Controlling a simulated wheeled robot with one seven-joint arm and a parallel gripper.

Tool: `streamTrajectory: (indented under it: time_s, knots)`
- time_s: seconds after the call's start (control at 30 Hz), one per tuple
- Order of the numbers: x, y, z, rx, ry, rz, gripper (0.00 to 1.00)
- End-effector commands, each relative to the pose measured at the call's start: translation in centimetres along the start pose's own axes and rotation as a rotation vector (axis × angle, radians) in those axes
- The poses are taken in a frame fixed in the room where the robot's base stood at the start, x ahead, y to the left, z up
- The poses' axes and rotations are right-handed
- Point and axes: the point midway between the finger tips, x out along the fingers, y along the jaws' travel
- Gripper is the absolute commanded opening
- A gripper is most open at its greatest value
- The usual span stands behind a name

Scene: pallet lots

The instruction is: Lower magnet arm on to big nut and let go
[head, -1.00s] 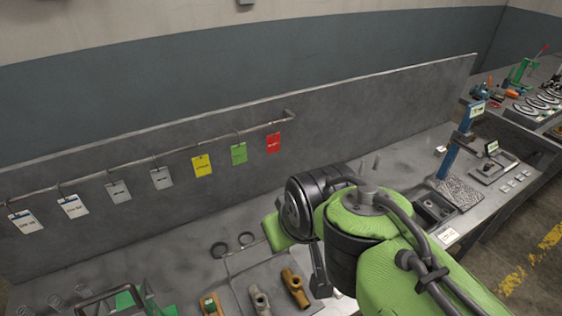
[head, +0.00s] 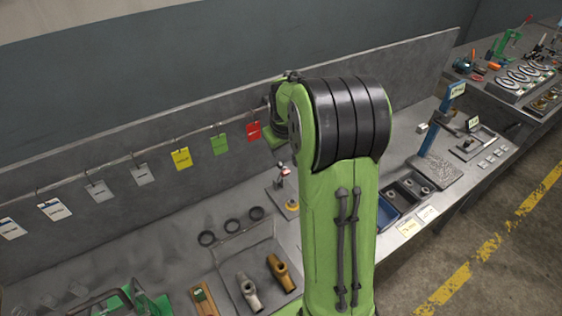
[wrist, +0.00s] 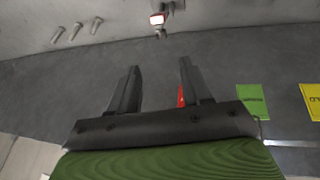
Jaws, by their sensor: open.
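A small stand with a red-and-white top (head: 284,172), perhaps the magnet arm, is on the bench just left of my arm in the head view. A brass-coloured round piece (head: 292,205), possibly the big nut, sits low on its base; whether the two touch is unclear. In the head view my gripper is hidden behind my arm.
Coloured tags, among them a green one (head: 219,144) and a red one (head: 253,131), hang on a rail along the back panel. A tray (head: 262,252) with pipe fittings and several dark rings lie left of my arm. Dark bins (head: 405,192) stand right.

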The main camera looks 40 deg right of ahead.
Motion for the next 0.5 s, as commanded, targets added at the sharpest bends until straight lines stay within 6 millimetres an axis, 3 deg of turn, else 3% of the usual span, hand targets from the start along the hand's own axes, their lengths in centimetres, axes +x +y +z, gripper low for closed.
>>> streamTrajectory:
  time_s: [0.5]
  knots:
    - [12.1,-0.2,0.2,0.001,-0.005,-0.003,0.48]
